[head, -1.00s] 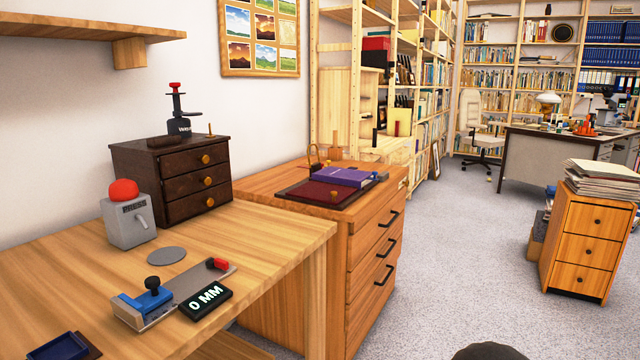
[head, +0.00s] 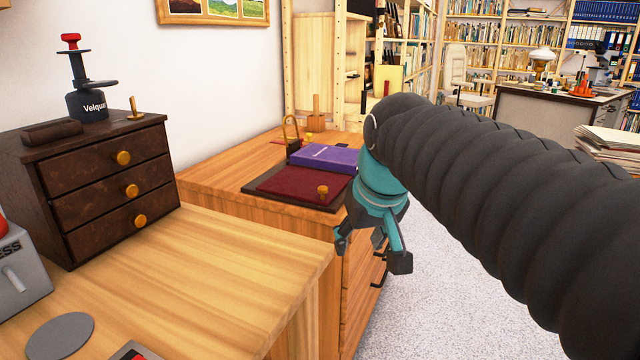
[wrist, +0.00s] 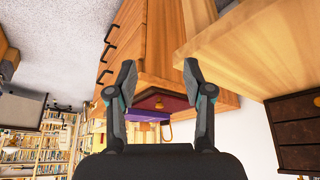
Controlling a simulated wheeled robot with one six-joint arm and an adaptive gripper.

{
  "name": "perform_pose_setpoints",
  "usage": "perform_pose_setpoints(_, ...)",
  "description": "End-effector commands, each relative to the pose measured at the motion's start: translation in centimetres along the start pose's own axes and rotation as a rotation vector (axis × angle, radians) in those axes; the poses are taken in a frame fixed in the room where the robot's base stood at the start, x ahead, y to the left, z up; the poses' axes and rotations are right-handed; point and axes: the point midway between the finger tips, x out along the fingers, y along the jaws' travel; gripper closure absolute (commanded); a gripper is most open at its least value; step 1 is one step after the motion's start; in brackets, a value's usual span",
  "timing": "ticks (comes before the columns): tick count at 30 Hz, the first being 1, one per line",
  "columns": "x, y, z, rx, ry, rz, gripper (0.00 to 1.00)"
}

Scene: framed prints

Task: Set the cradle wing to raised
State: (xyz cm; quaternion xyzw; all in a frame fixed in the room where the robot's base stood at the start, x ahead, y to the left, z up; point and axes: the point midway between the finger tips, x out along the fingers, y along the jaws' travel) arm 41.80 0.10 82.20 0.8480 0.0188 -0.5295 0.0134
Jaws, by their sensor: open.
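The cradle (head: 300,183) appears to be the dark red board on the orange wooden cabinet, with a small brass knob (head: 322,191) near its front right corner. A purple book (head: 327,158) lies at its back. Which part is the wing is hard to tell; the red panel looks flat. My gripper (head: 372,252) is open and empty, in front of the cabinet's right side and apart from the cradle. In the wrist view, the dark red board (wrist: 160,101) shows between the open fingers (wrist: 156,80), with the purple book beyond it.
A brass loop (head: 290,128) and a wooden block (head: 317,108) stand behind the cradle. The nearer wooden table (head: 240,262) lies left of my gripper, its corner close by. A dark drawer chest (head: 90,180) stands on it. Floor is open to the right.

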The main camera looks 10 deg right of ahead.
Motion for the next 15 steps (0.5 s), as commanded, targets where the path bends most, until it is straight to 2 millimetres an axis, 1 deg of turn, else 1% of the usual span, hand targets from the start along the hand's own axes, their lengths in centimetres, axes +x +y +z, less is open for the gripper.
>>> perform_pose_setpoints(1,-0.2,0.1,-2.6,-0.007,-0.007,-0.003,0.49)
perform_pose_setpoints(2,-0.4,0.2,-4.0,-0.011,-0.01,-0.005,0.49)
perform_pose_setpoints(3,-0.6,0.3,-5.8,-0.016,-0.014,-0.008,0.49)
perform_pose_setpoints(5,-0.8,0.5,-8.5,-0.026,-0.021,-0.013,0.49)
perform_pose_setpoints(6,-0.8,0.6,-10.2,-0.032,-0.025,-0.016,0.49)
perform_pose_setpoints(8,-0.8,0.8,-12.7,-0.04,-0.032,-0.021,0.49)
perform_pose_setpoints(9,-0.7,1.0,-14.3,-0.046,-0.035,-0.023,0.49)
perform_pose_setpoints(12,-0.2,1.3,-17.8,-0.061,-0.045,-0.03,0.49)
perform_pose_setpoints(15,0.4,1.6,-20.6,-0.076,-0.053,-0.037,0.49)
